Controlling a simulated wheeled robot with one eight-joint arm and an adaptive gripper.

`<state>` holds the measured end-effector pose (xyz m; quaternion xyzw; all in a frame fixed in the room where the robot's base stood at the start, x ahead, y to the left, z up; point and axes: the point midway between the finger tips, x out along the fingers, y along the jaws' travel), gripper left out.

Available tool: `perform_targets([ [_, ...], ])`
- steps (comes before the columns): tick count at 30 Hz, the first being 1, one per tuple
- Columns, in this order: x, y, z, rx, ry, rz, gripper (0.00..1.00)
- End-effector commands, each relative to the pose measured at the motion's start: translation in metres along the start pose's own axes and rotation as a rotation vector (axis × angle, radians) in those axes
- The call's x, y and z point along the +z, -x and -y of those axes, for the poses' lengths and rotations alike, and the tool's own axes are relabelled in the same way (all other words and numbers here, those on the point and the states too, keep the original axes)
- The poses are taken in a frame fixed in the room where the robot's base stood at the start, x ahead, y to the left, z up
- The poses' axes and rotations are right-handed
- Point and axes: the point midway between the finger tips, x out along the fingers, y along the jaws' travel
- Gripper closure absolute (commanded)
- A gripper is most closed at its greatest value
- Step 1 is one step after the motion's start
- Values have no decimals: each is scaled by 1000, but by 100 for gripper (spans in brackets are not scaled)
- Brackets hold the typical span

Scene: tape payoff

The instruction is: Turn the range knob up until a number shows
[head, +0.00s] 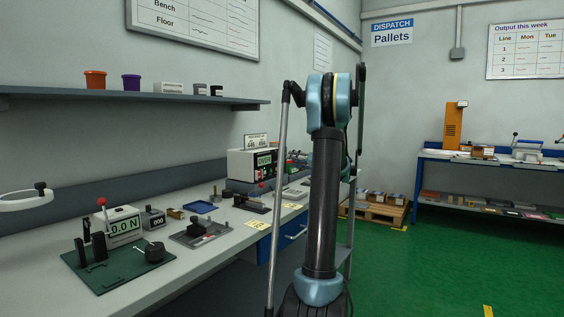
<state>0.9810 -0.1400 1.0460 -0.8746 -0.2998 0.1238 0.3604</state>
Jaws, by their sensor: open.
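A white bench meter (240,164) stands towards the far end of the bench along the left wall. Its green display (265,159) shows letters that look like "OVER", not a number. A small card stands on top of it. I cannot make out the range knob; the meter's right side is close to my arm and is cluttered or partly covered from this view. My arm rises upright in the middle of the picture, right of the meter and apart from the near bench items. I cannot see my gripper.
Nearer on the bench are a green-based force tester (121,268) reading "0.0 N", a grey plate fixture (201,234) and a blue tray (201,207). A shelf (150,95) runs above. Green floor (440,270) is open at right, before a pallet (372,211) and blue rack.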

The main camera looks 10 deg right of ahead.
Motion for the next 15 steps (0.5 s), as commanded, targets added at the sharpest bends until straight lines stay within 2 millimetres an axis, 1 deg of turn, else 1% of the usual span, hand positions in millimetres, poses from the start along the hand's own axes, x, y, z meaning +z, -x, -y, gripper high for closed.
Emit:
perform_targets([
  [1, 0, -10, 0, -2, 0, 2, 55],
  [9, 0, -55, 0, -2, 0, 2, 55],
  [15, 0, -76, 0, -1, 0, 1, 55],
])
